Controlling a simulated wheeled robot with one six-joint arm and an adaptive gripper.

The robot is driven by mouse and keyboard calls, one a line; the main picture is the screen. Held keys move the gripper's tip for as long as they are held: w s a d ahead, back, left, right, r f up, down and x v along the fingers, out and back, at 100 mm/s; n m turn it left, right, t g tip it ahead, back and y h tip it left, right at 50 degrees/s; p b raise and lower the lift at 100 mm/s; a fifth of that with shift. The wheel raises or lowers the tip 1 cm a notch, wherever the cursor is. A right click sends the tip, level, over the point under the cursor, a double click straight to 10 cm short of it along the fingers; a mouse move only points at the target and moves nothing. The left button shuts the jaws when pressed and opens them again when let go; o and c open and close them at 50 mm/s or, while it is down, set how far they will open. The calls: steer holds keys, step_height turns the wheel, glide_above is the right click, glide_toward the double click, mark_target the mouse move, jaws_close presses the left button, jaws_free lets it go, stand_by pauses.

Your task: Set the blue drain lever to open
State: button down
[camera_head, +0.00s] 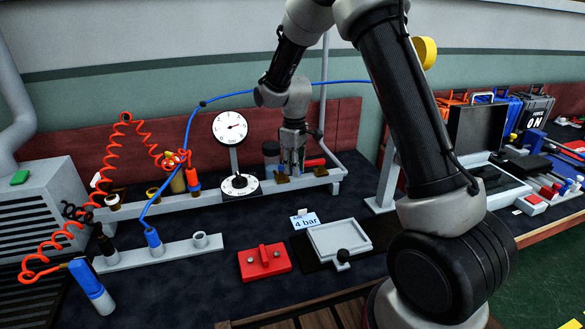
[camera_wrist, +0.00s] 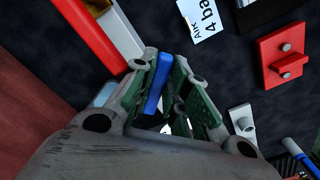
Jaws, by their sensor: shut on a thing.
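The blue drain lever (camera_wrist: 158,84) is a narrow blue bar between my fingers in the wrist view. My gripper (camera_wrist: 161,72) is shut on it, with one finger along each side. In the head view my gripper (camera_head: 292,168) points down at the grey manifold rail (camera_head: 325,181) at the back of the bench, right of the round gauge (camera_head: 230,127). The lever's pivot is hidden by the fingers, and the lever cannot be made out clearly in the head view. I cannot tell which setting it is in.
A red handle (camera_head: 315,162) lies close right of my gripper. A dial (camera_head: 240,184) stands left of it. A "4 bar" card (camera_head: 305,222), red block (camera_head: 264,262) and grey tray (camera_head: 318,244) lie in front. A blue hose (camera_head: 186,140) and orange coil (camera_head: 113,150) are left.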

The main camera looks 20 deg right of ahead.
steer(key=shift+w+d+n, duration=0.15)
steer(key=shift+n, duration=0.25)
steer(key=c, duration=1.4)
jaws_free()
steer(key=shift+r, duration=0.1)
step_height(320, 180, up, 12)
steer(key=shift+f, duration=0.1)
